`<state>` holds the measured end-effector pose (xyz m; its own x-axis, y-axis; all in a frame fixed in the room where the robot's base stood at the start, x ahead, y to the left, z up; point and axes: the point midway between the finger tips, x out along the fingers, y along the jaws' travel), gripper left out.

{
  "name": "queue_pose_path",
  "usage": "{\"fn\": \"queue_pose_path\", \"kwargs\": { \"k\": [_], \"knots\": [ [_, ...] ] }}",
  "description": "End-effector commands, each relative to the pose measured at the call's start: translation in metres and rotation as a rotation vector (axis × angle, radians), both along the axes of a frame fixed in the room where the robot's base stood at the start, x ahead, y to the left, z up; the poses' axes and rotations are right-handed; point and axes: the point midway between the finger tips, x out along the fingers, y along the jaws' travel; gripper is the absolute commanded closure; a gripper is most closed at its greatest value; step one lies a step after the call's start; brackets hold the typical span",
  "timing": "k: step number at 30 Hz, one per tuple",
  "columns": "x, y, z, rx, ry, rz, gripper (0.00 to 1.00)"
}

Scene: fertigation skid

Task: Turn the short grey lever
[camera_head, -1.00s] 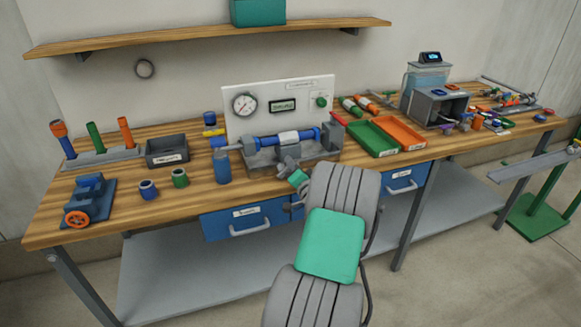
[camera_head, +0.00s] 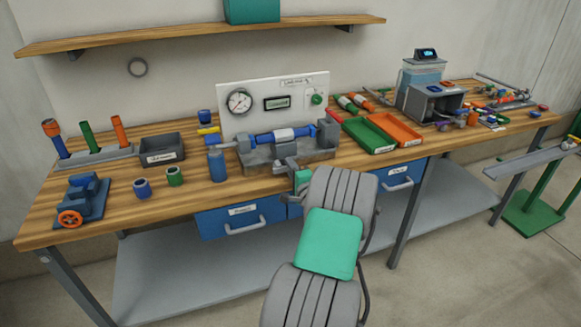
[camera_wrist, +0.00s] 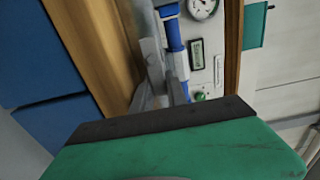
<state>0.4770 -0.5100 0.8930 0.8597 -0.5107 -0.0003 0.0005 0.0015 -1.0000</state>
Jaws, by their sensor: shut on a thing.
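The rig (camera_head: 262,157) on the bench has a blue pipe (camera_head: 268,137) with a pale middle sleeve, on a grey base below a white panel. My gripper (camera_head: 286,163) is at the front of this rig, below the pipe, and is shut on a small grey part that I take as the short grey lever (camera_head: 285,149). The fingers cover most of it, so its angle is hard to tell. In the wrist view the grey fingers (camera_wrist: 160,82) reach up to the rig beside the blue pipe (camera_wrist: 174,36); their tips blend with grey parts there.
The white panel (camera_head: 298,88) with a gauge (camera_head: 239,102) stands behind the rig. A blue cylinder (camera_head: 217,165) stands left of it. Green (camera_head: 367,136) and orange (camera_head: 398,130) trays lie to the right. Blue drawers (camera_head: 242,218) hang under the bench's front edge.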

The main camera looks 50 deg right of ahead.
Motion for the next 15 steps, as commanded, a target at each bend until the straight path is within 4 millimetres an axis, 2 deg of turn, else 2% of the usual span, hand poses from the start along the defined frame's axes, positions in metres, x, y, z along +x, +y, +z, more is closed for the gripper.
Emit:
{"fn": "queue_pose_path", "kwargs": {
  "k": [14,15],
  "knots": [
    [-0.0002,0.0002,-0.0016,0.014,-0.007,0.0,1.0],
    [-0.0002,0.0002,-0.0016,0.014,-0.007,0.0,0.79]
  ]
}}
